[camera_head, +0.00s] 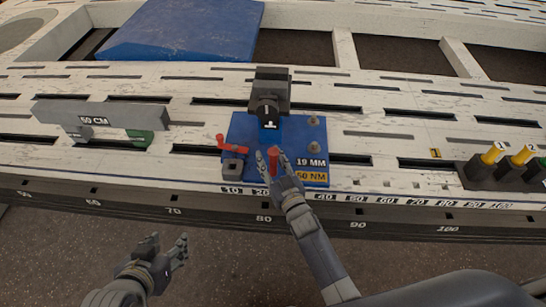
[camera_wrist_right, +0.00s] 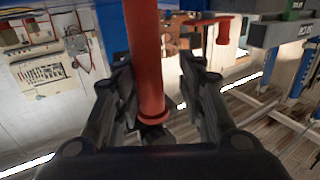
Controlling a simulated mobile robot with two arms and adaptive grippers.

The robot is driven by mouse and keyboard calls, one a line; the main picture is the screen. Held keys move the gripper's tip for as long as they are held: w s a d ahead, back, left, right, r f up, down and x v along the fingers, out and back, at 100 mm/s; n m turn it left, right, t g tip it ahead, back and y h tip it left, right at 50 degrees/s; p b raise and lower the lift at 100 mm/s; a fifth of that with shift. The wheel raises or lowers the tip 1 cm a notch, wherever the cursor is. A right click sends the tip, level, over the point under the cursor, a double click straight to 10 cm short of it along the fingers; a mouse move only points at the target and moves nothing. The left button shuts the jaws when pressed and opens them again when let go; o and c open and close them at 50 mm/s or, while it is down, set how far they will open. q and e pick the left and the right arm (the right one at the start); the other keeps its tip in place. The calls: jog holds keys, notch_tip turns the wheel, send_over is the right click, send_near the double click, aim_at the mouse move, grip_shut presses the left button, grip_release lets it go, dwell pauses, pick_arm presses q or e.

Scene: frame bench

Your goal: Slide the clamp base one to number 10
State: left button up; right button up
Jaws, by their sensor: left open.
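A blue base plate (camera_head: 240,130) lies on the slotted bench, carrying a black clamp block (camera_head: 268,92). It bears labels "19 MM" and "50 NM"; I cannot tell if it is the named clamp base. A red handle (camera_head: 273,152) stands near its front edge. My right gripper (camera_head: 269,157) is at this handle; in the right wrist view the red rod (camera_wrist_right: 147,60) passes between its spread fingers (camera_wrist_right: 155,78), with a gap on the right side. The number 10 (camera_head: 232,190) is on the bench's front strip below the plate's left corner. My left gripper (camera_head: 168,245) is open and empty in front of the bench.
A red lever (camera_head: 222,143) and a small grey block (camera_head: 233,167) are at the plate's left edge. A grey "50 CM" bar (camera_head: 100,113) lies to the left. Yellow-topped black holders (camera_head: 492,155) stand at right. The bench between plate and holders is mostly clear.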

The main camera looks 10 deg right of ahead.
jog(key=shift+d, duration=0.15)
jog(key=shift+s+d, duration=0.1)
jog(key=shift+s, duration=0.15)
jog(key=s+d, duration=0.2)
jog(key=s, duration=0.9)
jog(key=shift+s, duration=0.15)
